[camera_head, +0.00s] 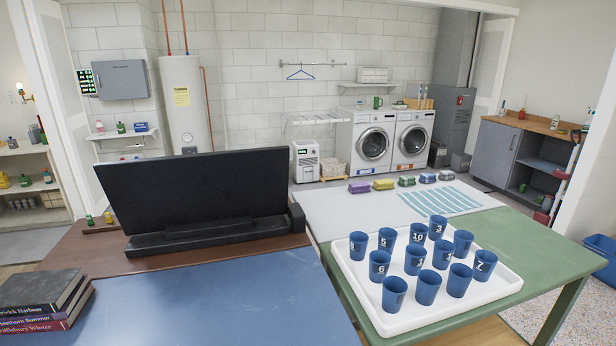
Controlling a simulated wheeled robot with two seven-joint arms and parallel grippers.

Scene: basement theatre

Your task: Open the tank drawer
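No drawer labelled as a tank drawer can be made out. A white box-shaped appliance (305,161) with a small green display stands on the floor at the back, left of the washers. Its lower front looks closed, but it is too small and far to tell whether a drawer is there. Two white front-loading machines, the left one (373,143) and the right one (412,140), stand against the back wall with their round doors shut. A tall white cylindrical water heater (186,105) stands further left. Neither of my grippers is in view.
A blue-topped table (210,290) with a black screen (200,195) and books (45,300) fills the near left. A green table (545,250) with a white tray (400,322) of several blue cups stands at right. These block the way to the back wall.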

